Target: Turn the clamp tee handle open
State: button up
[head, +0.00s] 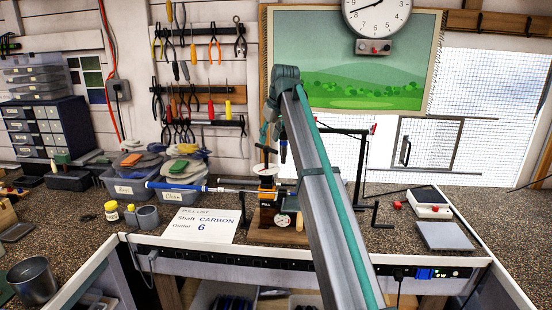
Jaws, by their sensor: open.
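The clamp (267,184), with an orange part, stands on a wooden base at the middle of the bench. Its dark tee handle (266,149) stands upright above it, the crossbar lying roughly level and slightly tilted. A golf club with a blue grip (178,186) lies level, its shaft running right into the clamp. My gripper (283,156) is small and dark here, pointing down just right of the tee handle. It is open and appears empty. I cannot tell its exact depth from the handle. My arm hides what lies right of the clamp.
A paper sign (201,225) lies in front of the club. Small yellow-labelled bottles (112,211) and grey cups (147,216) stand left. Bins of rags (130,184) stand behind. A grey pad (437,236) and a black crank frame (362,160) are at right.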

aim_at(266, 152)
jog(key=p+x, duration=0.2)
jog(key=x, duration=0.8)
jog(key=shift+d+f+p, duration=0.1)
jog(key=shift+f+p, duration=0.05)
jog(key=shift+p, duration=0.25)
grip_shut()
